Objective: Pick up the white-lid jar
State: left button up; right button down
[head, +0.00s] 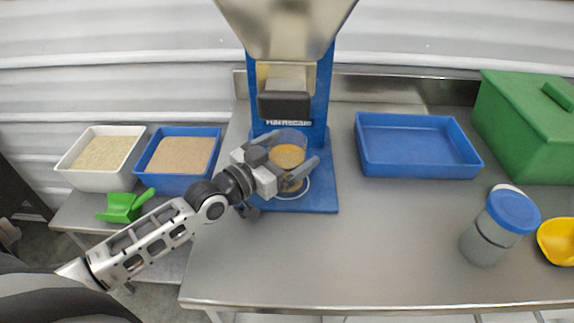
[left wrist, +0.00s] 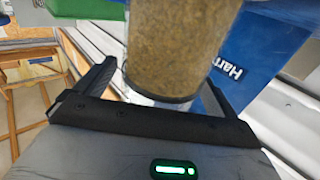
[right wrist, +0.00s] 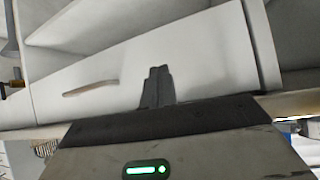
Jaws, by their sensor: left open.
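A clear jar (head: 288,156) of tan grains stands on the blue base under the hopper spout. My left gripper (head: 297,147) is open around it, one finger on each side. In the left wrist view the grain-filled jar (left wrist: 172,50) rises between the spread fingers (left wrist: 160,85); I cannot tell whether they touch it. No lid shows on this jar. At the right a grey jar with a blue lid (head: 513,211) stands on the table, and a white rim (head: 508,188) shows behind it, mostly hidden. My right gripper (right wrist: 158,72) has its fingers together, empty.
The blue hopper stand (head: 322,95) rises behind the jar. A blue tray (head: 415,172), a green box (head: 525,125) and a yellow scoop (head: 557,240) lie right. White (head: 75,172) and blue (head: 165,183) bins and a green scoop (head: 122,207) sit left. The table's front middle is clear.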

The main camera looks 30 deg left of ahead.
pick_arm(q)
jog(key=c, duration=1.3)
jog(key=shift+r, duration=0.1)
jog(key=shift+r, duration=0.1)
